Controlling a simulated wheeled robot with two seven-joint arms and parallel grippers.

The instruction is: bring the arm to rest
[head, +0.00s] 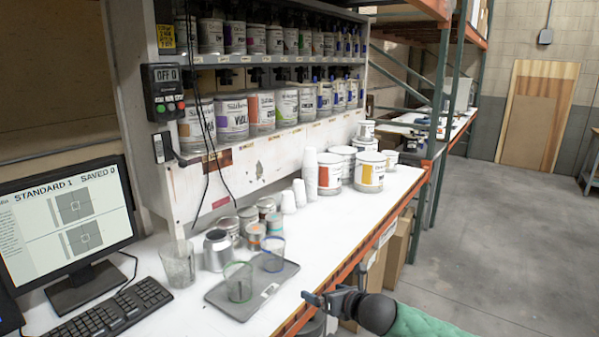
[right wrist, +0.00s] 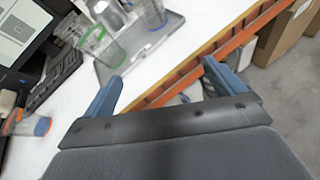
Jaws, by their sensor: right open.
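My right gripper (head: 318,298) is at the front edge of the white bench in the head view, just right of the grey tray (head: 222,305). In the right wrist view its two blue fingers (right wrist: 160,88) are spread apart with nothing between them. Past the fingers that view shows the bench edge and the tray (right wrist: 172,22). My left gripper is in neither view.
Two clear cups, one green-rimmed (head: 238,282) and one blue-rimmed (head: 273,254), stand on the tray. A cloudy cup (head: 178,264), a silver can (head: 217,250) and a keyboard (head: 112,312) are to the left. Paint cans (head: 369,172) stand farther back. The floor (head: 490,240) at right is clear.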

